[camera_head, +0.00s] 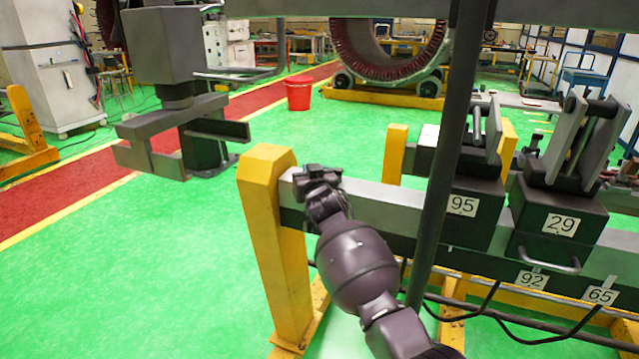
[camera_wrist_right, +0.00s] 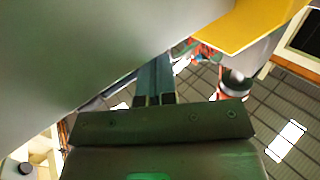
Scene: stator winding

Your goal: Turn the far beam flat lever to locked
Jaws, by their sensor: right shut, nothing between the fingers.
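My right gripper (camera_head: 318,175) is at the left end of the grey beam (camera_head: 375,209), close to its top edge and the yellow post. The gripper also shows in the right wrist view (camera_wrist_right: 155,92), where its fingers are together and empty, beside a large grey surface. I cannot tell whether it touches the beam. At the left hangs a dark fixture (camera_head: 165,45) with a flat black plate (camera_head: 219,130). I cannot tell which part is the flat lever. My left gripper is not in view.
A yellow post (camera_head: 272,240) supports the beam's left end; another yellow post (camera_head: 396,150) stands behind. A dark upright pole (camera_head: 450,150) crosses in front. A grey bar (camera_head: 340,9) spans the top. Cables hang below the beam. The green floor at left is open, with a red bucket (camera_head: 299,93) far back.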

